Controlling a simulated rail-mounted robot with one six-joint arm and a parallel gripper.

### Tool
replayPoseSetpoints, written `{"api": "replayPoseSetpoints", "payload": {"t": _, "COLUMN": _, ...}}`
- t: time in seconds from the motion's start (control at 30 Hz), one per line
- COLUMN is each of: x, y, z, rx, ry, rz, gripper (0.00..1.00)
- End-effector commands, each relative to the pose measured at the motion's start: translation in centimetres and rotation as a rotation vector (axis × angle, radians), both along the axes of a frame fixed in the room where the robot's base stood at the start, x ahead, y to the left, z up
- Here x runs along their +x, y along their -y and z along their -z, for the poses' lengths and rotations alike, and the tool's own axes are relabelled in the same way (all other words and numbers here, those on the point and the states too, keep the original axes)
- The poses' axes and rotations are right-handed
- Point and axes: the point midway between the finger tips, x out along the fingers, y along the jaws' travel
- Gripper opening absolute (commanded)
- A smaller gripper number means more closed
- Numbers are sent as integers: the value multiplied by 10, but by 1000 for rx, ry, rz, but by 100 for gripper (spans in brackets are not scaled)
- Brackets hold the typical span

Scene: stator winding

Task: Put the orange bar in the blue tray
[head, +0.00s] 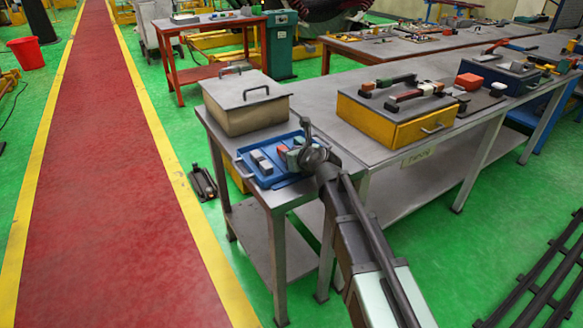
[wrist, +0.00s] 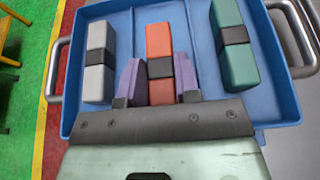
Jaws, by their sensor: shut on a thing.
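The orange bar (wrist: 159,38), with a dark band round its middle, lies between the two purple fingers of my gripper (wrist: 158,66) in the wrist view. My gripper is shut on it, and its near end is partly hidden by the fingers. The bar is inside the outline of the blue tray (wrist: 125,45); I cannot tell whether it touches the tray floor. In the head view, the orange bar (head: 283,149) shows as a small patch beside my gripper (head: 297,157), over the blue tray (head: 243,168) at the table's near corner.
In the tray, a grey bar (wrist: 97,62) lies left of the orange bar and a green bar (wrist: 233,45) lies right. A lidded beige box (head: 243,110) stands just behind the tray. A yellow box (head: 390,125) with tools on top stands further right on the grey table.

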Motion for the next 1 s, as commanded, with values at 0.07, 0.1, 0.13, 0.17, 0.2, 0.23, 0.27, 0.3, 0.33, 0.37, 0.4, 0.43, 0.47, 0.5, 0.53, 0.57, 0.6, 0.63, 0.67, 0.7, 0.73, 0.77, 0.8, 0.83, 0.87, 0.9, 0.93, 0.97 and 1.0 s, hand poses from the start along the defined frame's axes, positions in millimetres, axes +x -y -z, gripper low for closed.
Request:
{"api": "replayPoseSetpoints", "payload": {"t": 0.07, "x": 0, "y": 0, "z": 10, "rx": 0, "ry": 0, "rz": 0, "gripper": 2}}
{"api": "replayPoseSetpoints", "payload": {"t": 0.1, "x": 0, "y": 0, "z": 7, "rx": 0, "ry": 0, "rz": 0, "gripper": 2}}
{"api": "replayPoseSetpoints", "payload": {"t": 0.13, "x": 0, "y": 0, "z": 6, "rx": 0, "ry": 0, "rz": 0, "gripper": 2}}
{"api": "replayPoseSetpoints", "payload": {"t": 0.17, "x": 0, "y": 0, "z": 5, "rx": 0, "ry": 0, "rz": 0, "gripper": 2}}
{"api": "replayPoseSetpoints", "payload": {"t": 0.2, "x": 0, "y": 0, "z": 5, "rx": 0, "ry": 0, "rz": 0, "gripper": 2}}
{"api": "replayPoseSetpoints", "payload": {"t": 0.23, "x": 0, "y": 0, "z": 5, "rx": 0, "ry": 0, "rz": 0, "gripper": 2}}
{"api": "replayPoseSetpoints", "payload": {"t": 0.27, "x": 0, "y": 0, "z": 6, "rx": 0, "ry": 0, "rz": 0, "gripper": 2}}
{"api": "replayPoseSetpoints", "payload": {"t": 0.3, "x": 0, "y": 0, "z": 8, "rx": 0, "ry": 0, "rz": 0, "gripper": 2}}
{"api": "replayPoseSetpoints", "payload": {"t": 0.33, "x": 0, "y": 0, "z": 9, "rx": 0, "ry": 0, "rz": 0, "gripper": 2}}
{"api": "replayPoseSetpoints", "payload": {"t": 0.37, "x": 0, "y": 0, "z": 10, "rx": 0, "ry": 0, "rz": 0, "gripper": 2}}
{"api": "replayPoseSetpoints", "payload": {"t": 0.4, "x": 0, "y": 0, "z": 9, "rx": 0, "ry": 0, "rz": 0, "gripper": 34}}
{"api": "replayPoseSetpoints", "payload": {"t": 0.43, "x": 0, "y": 0, "z": 9, "rx": 0, "ry": 0, "rz": 0, "gripper": 39}}
{"api": "replayPoseSetpoints", "payload": {"t": 0.47, "x": 0, "y": 0, "z": 9, "rx": 0, "ry": 0, "rz": 0, "gripper": 43}}
{"api": "replayPoseSetpoints", "payload": {"t": 0.5, "x": 0, "y": 0, "z": 9, "rx": 0, "ry": 0, "rz": 0, "gripper": 50}}
{"api": "replayPoseSetpoints", "payload": {"t": 0.53, "x": 0, "y": 0, "z": 9, "rx": 0, "ry": 0, "rz": 0, "gripper": 54}}
{"api": "replayPoseSetpoints", "payload": {"t": 0.57, "x": 0, "y": 0, "z": 9, "rx": 0, "ry": 0, "rz": 0, "gripper": 55}}
{"api": "replayPoseSetpoints", "payload": {"t": 0.6, "x": 0, "y": 0, "z": 9, "rx": 0, "ry": 0, "rz": 0, "gripper": 55}}
{"api": "replayPoseSetpoints", "payload": {"t": 0.63, "x": 0, "y": 0, "z": 9, "rx": 0, "ry": 0, "rz": 0, "gripper": 55}}
{"api": "replayPoseSetpoints", "payload": {"t": 0.67, "x": 0, "y": 0, "z": 9, "rx": 0, "ry": 0, "rz": 0, "gripper": 55}}
{"api": "replayPoseSetpoints", "payload": {"t": 0.7, "x": 0, "y": 0, "z": 9, "rx": 0, "ry": 0, "rz": 0, "gripper": 55}}
{"api": "replayPoseSetpoints", "payload": {"t": 0.73, "x": 0, "y": 0, "z": 9, "rx": -1, "ry": -1, "rz": 0, "gripper": 55}}
{"api": "replayPoseSetpoints", "payload": {"t": 0.77, "x": 0, "y": 0, "z": 9, "rx": -1, "ry": -1, "rz": 0, "gripper": 55}}
{"api": "replayPoseSetpoints", "payload": {"t": 0.8, "x": 0, "y": 0, "z": 8, "rx": -1, "ry": -1, "rz": 0, "gripper": 55}}
{"api": "replayPoseSetpoints", "payload": {"t": 0.83, "x": 0, "y": 0, "z": 5, "rx": 0, "ry": 0, "rz": 0, "gripper": 55}}
{"api": "replayPoseSetpoints", "payload": {"t": 0.87, "x": 0, "y": 0, "z": 2, "rx": 0, "ry": 0, "rz": 0, "gripper": 55}}
{"api": "replayPoseSetpoints", "payload": {"t": 0.9, "x": -5, "y": 3, "z": 1, "rx": 0, "ry": 0, "rz": 0, "gripper": 55}}
{"api": "replayPoseSetpoints", "payload": {"t": 0.93, "x": -9, "y": 6, "z": -1, "rx": 0, "ry": 0, "rz": 1, "gripper": 55}}
{"api": "replayPoseSetpoints", "payload": {"t": 0.97, "x": -14, "y": 9, "z": -4, "rx": 0, "ry": 0, "rz": 1, "gripper": 55}}
{"api": "replayPoseSetpoints", "payload": {"t": 1.0, "x": -22, "y": 14, "z": -9, "rx": 0, "ry": 0, "rz": 2, "gripper": 55}}
